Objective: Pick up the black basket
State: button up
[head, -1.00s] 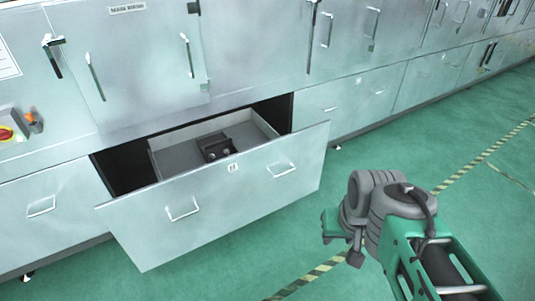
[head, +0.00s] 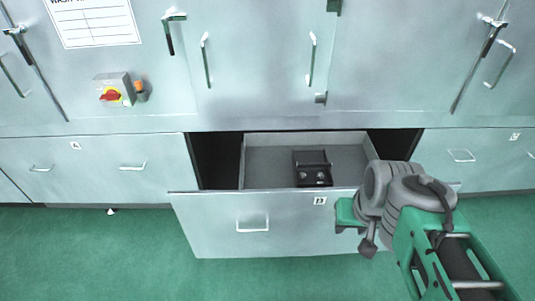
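The black basket (head: 313,169) is a small dark box with what looks like a raised handle bar and a few light round things in it. It sits in the open drawer (head: 268,172), right of the middle of the drawer's grey floor. My arm shows at the lower right, in front of the right part of the drawer front. My gripper (head: 350,214), seen only in part at the arm's green and grey end, is right of and nearer than the basket, apart from it. Its fingers cannot be made out.
The pulled-out drawer front (head: 225,222) with its handle stands out over the green floor (head: 80,250). Closed cabinets with bar handles rise behind. The floor in front is clear on the left.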

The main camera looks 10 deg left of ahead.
aim_at(311, 163)
jog(key=u, duration=1)
jog(key=i, duration=1)
jog(key=u, duration=1.2)
